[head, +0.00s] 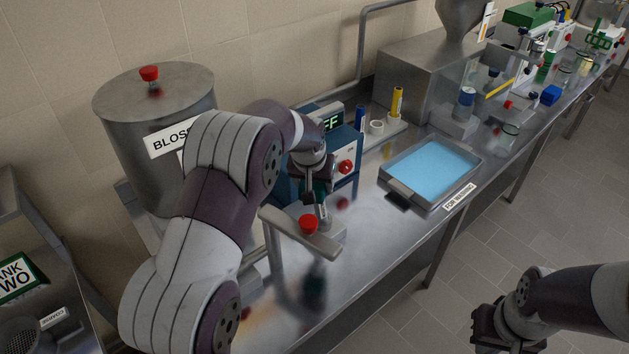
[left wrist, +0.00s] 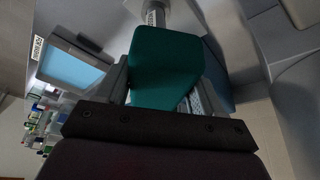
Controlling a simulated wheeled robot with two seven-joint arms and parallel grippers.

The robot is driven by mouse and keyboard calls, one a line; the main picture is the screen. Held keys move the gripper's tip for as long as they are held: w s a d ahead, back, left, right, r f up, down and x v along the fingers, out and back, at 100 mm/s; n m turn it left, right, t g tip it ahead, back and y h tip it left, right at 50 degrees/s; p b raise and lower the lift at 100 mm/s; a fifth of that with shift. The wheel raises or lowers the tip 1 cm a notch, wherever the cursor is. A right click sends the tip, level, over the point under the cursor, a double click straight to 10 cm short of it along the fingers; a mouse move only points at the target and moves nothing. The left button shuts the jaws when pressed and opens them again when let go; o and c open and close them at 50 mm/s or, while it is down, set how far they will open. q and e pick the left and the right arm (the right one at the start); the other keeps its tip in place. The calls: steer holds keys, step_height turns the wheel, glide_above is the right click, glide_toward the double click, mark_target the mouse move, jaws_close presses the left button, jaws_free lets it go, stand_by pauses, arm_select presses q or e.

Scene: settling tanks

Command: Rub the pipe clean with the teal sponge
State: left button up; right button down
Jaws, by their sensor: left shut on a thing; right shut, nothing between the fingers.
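My left gripper (head: 316,190) is shut on the teal sponge (left wrist: 165,65), which fills the middle of the left wrist view. In the head view the sponge is mostly hidden by the gripper. A grey pipe with a small label (left wrist: 155,14) shows just beyond the sponge's far edge in the left wrist view. In the head view a short pale piece of it (head: 324,212) shows just below the left gripper. I cannot tell whether sponge and pipe touch. My right gripper (head: 490,328) is shut and empty, over the floor at the lower right.
A grey stand with a red knob (head: 308,224) is close in front of the left gripper. A blue device (head: 348,165) stands behind it. A tray of blue liquid (head: 435,170) sits to the right. A metal tank (head: 150,110) stands at left. Bench is clear before the tray.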

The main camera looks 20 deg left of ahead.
arm_select(q)
steer(key=r, duration=0.1)
steer(key=r+p, duration=0.1)
steer(key=r, duration=0.1)
steer(key=shift+w+d+r+p, duration=0.15)
steer(key=shift+w+p, duration=0.1)
steer(key=shift+p, duration=0.15)
steer(key=shift+r+p, duration=1.35)
steer(key=shift+r, duration=0.5)
